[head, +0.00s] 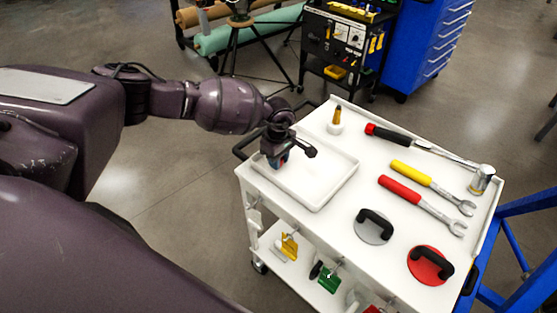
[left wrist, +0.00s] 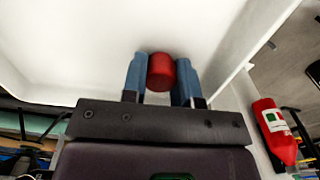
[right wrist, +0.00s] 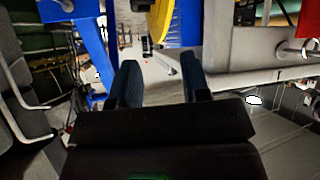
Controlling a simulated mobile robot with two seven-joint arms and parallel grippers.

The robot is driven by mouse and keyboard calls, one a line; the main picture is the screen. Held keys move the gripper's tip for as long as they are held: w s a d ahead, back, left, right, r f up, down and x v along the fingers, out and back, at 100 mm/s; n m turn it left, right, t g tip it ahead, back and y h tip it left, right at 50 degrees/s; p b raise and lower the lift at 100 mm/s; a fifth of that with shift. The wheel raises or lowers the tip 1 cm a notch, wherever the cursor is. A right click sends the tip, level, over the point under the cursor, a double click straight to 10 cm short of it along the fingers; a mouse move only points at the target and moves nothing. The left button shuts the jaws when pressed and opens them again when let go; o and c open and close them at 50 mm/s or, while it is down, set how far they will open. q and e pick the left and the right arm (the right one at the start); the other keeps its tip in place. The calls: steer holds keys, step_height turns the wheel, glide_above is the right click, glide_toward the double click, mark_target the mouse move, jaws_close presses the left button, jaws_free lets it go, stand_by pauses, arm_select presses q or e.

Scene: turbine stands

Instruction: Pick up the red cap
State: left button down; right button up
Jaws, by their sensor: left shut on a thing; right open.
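The red cap (left wrist: 161,72) is a small red cylinder between the two blue fingers of my left gripper (left wrist: 162,80) in the left wrist view. The fingers touch it on both sides, so the gripper is shut on it. In the head view my left gripper (head: 279,158) is over the white tray (head: 320,202) on the cart, and it mostly hides the cap. I cannot tell whether the cap touches the tray floor. My right gripper (right wrist: 158,85) is open and empty in the right wrist view, away from the cart top.
The white cart top (head: 330,229) holds a hammer (head: 420,145), a yellow wrench (head: 430,185), a red wrench (head: 420,203), a grey disc with black handle (head: 373,232), a red disc with black handle (head: 428,267) and a small bottle (head: 336,122). The tray has raised walls.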

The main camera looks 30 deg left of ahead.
arm_select(q)
step_height(320, 180, up, 20)
stand_by(0.5)
steer(key=c, duration=1.4)
jaws_free()
jaws_close()
steer(key=shift+m, duration=0.3)
steer(key=s+d+f+m, duration=0.4)
steer(key=s+d+m, duration=0.4)
steer(key=m, duration=0.6)
steer(key=shift+s+m, duration=0.3)
steer(key=shift+s, duration=0.85)
